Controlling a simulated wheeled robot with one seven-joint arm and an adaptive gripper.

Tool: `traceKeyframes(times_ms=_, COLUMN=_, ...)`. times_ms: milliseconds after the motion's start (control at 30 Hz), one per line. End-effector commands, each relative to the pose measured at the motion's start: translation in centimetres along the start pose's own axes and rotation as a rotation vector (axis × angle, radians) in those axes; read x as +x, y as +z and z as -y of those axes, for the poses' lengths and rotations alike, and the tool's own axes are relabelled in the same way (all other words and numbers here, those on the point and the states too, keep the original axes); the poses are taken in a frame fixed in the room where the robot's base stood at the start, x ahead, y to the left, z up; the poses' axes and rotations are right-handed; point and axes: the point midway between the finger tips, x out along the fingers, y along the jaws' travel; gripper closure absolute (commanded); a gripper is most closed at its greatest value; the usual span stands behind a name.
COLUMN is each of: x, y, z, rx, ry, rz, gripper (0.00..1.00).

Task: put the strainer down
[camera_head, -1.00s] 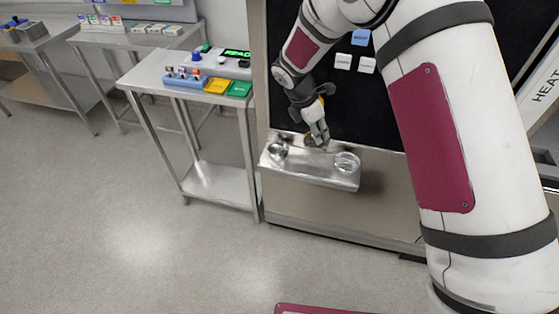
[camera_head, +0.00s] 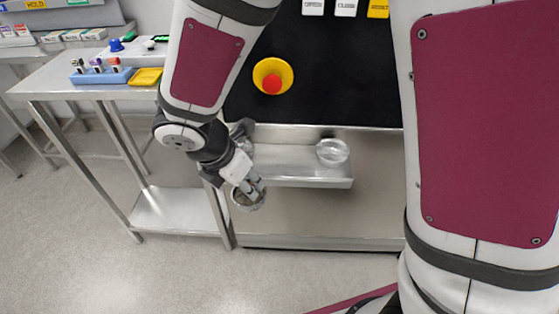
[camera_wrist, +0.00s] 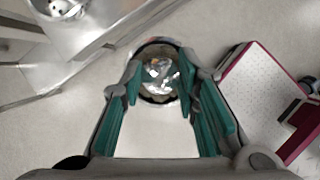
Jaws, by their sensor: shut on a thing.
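The strainer (camera_head: 246,204) is a small round metal cup. My gripper (camera_head: 252,187) is shut on it and holds it in the air, in front of and left of the steel ledge. In the wrist view the strainer (camera_wrist: 158,78) shows as a shiny round bowl with a dark rim between the green fingers of my gripper (camera_wrist: 160,90). Its inside is bright with reflections, and I cannot tell whether anything lies in it. Pale floor shows around it, so nothing supports it from below.
The steel ledge (camera_head: 290,177) juts from the machine and carries a clear round cup (camera_head: 332,151) at its right. A steel side table (camera_head: 50,86) with a blue rack (camera_head: 100,76) and a yellow tray (camera_head: 146,77) stands left. A red button on yellow (camera_head: 272,80) is above.

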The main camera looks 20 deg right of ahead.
Motion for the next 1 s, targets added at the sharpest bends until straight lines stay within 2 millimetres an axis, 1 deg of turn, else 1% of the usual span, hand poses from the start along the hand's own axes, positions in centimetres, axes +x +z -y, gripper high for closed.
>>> traceKeyframes(times_ms=67, x=0.4, y=-0.1, z=0.3, rx=-0.002, ry=0.001, rz=0.002, gripper=1.00)
traceKeyframes(times_ms=167, x=0.7, y=0.8, z=0.5, rx=0.001, ry=0.001, rz=0.003, gripper=1.00)
traceKeyframes(times_ms=267, x=1.4, y=2.6, z=0.6, rx=0.002, ry=0.000, rz=0.003, gripper=1.00)
traceKeyframes(times_ms=500, x=3.7, y=8.1, z=0.5, rx=0.003, ry=0.000, rz=0.003, gripper=1.00)
traceKeyframes(times_ms=600, x=4.5, y=10.2, z=0.5, rx=0.002, ry=0.000, rz=0.003, gripper=1.00)
traceKeyframes(times_ms=700, x=5.2, y=11.7, z=0.5, rx=0.000, ry=0.001, rz=0.003, gripper=1.00)
traceKeyframes(times_ms=800, x=5.5, y=12.6, z=0.4, rx=-0.001, ry=0.001, rz=0.002, gripper=1.00)
traceKeyframes(times_ms=1000, x=6.0, y=13.7, z=0.4, rx=-0.002, ry=0.001, rz=0.003, gripper=1.00)
